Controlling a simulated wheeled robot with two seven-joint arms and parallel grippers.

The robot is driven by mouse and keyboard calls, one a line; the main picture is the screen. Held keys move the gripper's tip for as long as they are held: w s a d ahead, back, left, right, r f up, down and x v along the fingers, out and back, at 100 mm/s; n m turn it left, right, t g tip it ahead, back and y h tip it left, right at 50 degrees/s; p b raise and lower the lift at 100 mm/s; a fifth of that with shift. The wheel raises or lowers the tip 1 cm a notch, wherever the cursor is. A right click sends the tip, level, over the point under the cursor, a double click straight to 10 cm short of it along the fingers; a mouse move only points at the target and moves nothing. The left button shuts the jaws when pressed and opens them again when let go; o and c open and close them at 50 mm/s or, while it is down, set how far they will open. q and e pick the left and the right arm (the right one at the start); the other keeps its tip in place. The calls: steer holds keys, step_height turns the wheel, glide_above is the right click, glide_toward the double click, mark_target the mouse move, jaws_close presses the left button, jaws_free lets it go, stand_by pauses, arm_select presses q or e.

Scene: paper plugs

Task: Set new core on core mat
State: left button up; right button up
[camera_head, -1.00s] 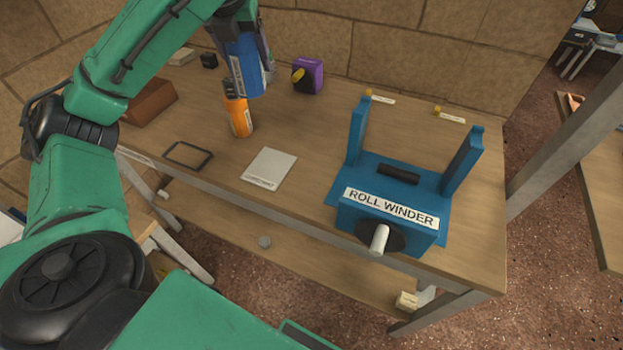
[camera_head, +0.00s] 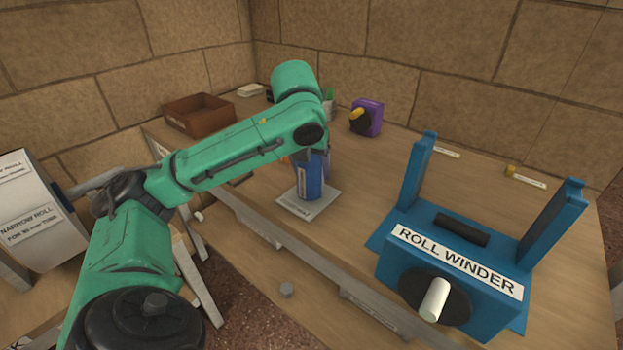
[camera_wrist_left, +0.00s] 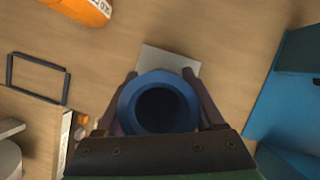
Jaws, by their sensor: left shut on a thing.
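My left gripper (camera_head: 312,158) is shut on the blue core (camera_head: 309,180), an upright hollow tube with a pale label. The core's lower end is over the light grey core mat (camera_head: 324,204); I cannot tell whether it touches. In the left wrist view my gripper's fingers (camera_wrist_left: 158,76) flank the core (camera_wrist_left: 127,108), seen from above with its dark hole, and the mat (camera_wrist_left: 172,61) shows behind it. The core hides part of the mat in both views. My right gripper is not in view.
The blue roll winder (camera_head: 450,255) stands right of the mat with two uprights and a white crank handle. A purple device (camera_head: 368,118) and a brown box (camera_head: 199,117) are further back. An orange roll (camera_wrist_left: 82,9) and a black frame (camera_wrist_left: 38,77) lie left of the mat.

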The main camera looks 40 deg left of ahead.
arm_select(q)
steer(key=shift+w+f, duration=0.1)
steer(key=shift+f, duration=0.15)
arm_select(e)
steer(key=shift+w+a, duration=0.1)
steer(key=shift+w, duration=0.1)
arm_select(q)
steer(key=o, duration=1.4)
steer(key=shift+f, duration=0.1)
steer(key=shift+r, duration=0.3)
steer(key=p+v, duration=0.2)
steer(key=v, duration=0.4)
steer(key=shift+r, duration=0.1)
steer(key=p+v, duration=0.3)
steer(key=v, duration=0.2)
steer(key=shift+s+d+r, duration=0.1)
steer(key=shift+s+r, duration=0.15)
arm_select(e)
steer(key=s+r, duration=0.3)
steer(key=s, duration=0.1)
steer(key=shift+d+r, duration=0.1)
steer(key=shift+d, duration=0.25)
